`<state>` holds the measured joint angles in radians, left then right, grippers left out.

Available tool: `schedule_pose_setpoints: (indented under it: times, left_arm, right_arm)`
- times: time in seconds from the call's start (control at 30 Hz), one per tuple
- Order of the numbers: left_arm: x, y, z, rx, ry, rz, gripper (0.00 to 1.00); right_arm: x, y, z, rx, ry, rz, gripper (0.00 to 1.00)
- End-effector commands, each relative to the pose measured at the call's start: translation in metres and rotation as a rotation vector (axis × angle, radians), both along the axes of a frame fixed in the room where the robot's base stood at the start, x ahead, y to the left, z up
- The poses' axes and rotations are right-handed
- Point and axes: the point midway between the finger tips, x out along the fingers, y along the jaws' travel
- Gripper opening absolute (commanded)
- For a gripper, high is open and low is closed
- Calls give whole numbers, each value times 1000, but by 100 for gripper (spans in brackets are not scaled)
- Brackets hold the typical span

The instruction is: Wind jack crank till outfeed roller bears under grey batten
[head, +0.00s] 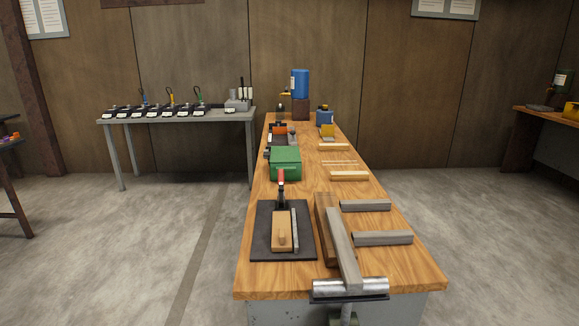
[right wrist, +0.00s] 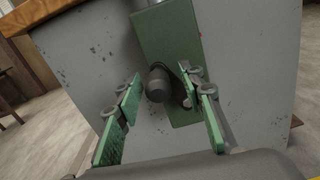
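The grey batten (head: 343,245) lies lengthwise at the near end of the bench, beside and partly over a brown wood block (head: 326,230). Its near end overlaps the shiny outfeed roller (head: 374,286) in the head view; whether they touch cannot be told from above. The roller sits on a dark bracket over a jack post (head: 346,313). In the right wrist view, a dark crank knob (right wrist: 157,86) stands out from a green jack housing (right wrist: 166,40). My right gripper (right wrist: 167,88) is open, its green fingers either side of the knob with visible gaps. My left gripper is out of view.
The wooden bench (head: 415,265) holds two short grey battens (head: 366,205) at right, a dark mat (head: 265,250) with a clamped wooden piece at left, and a green box (head: 285,163) farther back. The grey bench end panel (right wrist: 90,75) stands behind the housing.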

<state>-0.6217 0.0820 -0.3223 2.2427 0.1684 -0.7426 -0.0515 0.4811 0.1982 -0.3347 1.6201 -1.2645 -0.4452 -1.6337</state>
Motion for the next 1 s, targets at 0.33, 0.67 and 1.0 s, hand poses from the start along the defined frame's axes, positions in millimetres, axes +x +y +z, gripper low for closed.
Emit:
schedule_pose_setpoints:
  times: [0.33,0.67,1.0]
  left_arm:
    - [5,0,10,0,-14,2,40]
    - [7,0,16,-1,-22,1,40]
    - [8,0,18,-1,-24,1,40]
  right_arm:
    - [-27,-2,2,0,-1,-1,36]
    - [-52,-2,1,-1,0,0,36]
    - [-63,-2,1,-1,-1,0,36]
